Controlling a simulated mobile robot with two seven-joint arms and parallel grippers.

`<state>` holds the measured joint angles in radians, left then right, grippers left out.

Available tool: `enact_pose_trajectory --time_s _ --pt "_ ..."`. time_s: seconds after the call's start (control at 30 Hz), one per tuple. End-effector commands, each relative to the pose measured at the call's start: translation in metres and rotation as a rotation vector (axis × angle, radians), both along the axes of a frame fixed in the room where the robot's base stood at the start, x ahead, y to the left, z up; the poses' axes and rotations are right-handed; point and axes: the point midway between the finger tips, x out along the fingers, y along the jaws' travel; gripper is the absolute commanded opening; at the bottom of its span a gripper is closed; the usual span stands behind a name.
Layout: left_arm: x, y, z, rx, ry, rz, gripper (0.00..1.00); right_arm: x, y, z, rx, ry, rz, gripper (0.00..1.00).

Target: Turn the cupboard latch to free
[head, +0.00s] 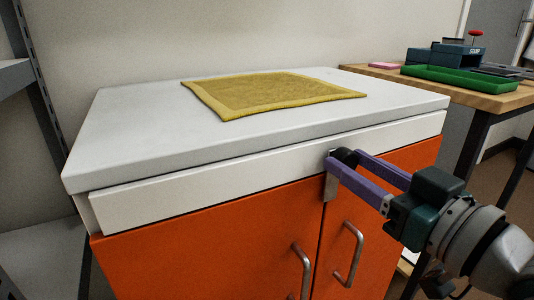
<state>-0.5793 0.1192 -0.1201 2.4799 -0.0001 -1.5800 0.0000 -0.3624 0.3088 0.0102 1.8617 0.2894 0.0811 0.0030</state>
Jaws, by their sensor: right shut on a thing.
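The cupboard (205,243) has two orange doors below a white top. Its latch (331,186) is a grey metal piece at the top of the seam between the doors, with a dark round part beside it. My right gripper (346,160) comes in from the right, its purple fingers shut on the latch's dark part. The fingers hide much of the latch, so I cannot tell its turn angle. Both doors look closed. My left gripper is not in view.
Metal handles hang on the left door (301,270) and right door (350,255). A yellow cloth (275,93) lies on the white top (130,125). A wooden table (500,98) with a green tray (455,80) stands at the right. A grey shelf rack stands at the left.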

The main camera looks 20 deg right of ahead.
Motion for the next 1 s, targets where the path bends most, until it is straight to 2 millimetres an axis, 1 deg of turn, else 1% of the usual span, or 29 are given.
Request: enact_pose_trajectory --time_s 0.33,0.57,0.77,1.0 --pt "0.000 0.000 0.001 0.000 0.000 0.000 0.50 0.000 0.000 0.001 -0.007 -0.002 0.000 0.00" --pt "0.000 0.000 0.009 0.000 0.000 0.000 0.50 0.000 0.000 0.002 -0.077 -0.006 0.000 0.00" --pt "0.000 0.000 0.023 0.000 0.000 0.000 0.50 0.000 0.001 0.004 -0.215 -0.017 -0.001 0.00" --pt "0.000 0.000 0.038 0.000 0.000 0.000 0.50 0.000 0.002 0.003 -0.439 -0.033 0.000 0.00"
